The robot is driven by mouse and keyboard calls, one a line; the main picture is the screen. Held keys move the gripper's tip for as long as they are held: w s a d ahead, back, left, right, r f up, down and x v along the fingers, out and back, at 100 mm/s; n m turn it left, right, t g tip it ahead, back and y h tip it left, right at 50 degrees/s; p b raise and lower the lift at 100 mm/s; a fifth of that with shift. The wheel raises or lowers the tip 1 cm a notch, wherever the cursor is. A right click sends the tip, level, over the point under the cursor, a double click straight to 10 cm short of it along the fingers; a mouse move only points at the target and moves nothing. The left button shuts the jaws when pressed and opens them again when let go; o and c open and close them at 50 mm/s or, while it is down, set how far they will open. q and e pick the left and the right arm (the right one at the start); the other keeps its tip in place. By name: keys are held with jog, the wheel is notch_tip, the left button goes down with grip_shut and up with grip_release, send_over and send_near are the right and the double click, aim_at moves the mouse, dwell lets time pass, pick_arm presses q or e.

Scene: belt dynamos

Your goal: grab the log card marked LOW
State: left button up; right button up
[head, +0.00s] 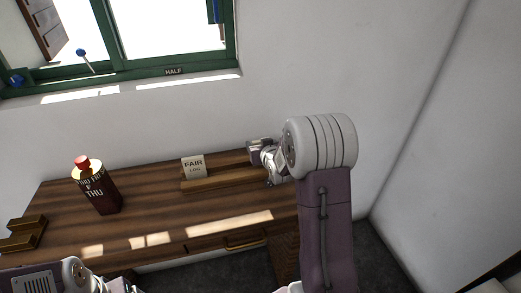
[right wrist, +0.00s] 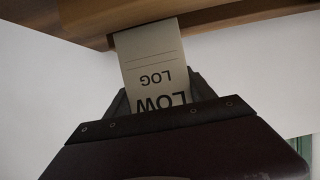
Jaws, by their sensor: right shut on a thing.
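The log card marked LOW (right wrist: 150,55) shows upside down in the right wrist view, pale with dark letters. My right gripper (right wrist: 158,93) is shut on its lettered end. The card's other end meets the brown wood, and I cannot tell whether it still sits in a slot. In the head view my right gripper (head: 259,150) is at the right end of the wooden card rack (head: 215,183), and the LOW card cannot be made out there. Another card marked FAIR LOG (head: 193,166) stands upright at the rack's left part. My left arm shows at bottom left, its gripper out of view.
A dark bottle with a red cap (head: 97,190) stands on the striped wooden desk (head: 150,215). A stepped wooden block (head: 22,234) lies at the desk's left end. A green-framed window is behind, and a wall closes the right side. The desk middle is clear.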

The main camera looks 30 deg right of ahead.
notch_tip(320, 180, up, 16)
jog(key=p, duration=0.3)
jog(key=shift+p, duration=0.35)
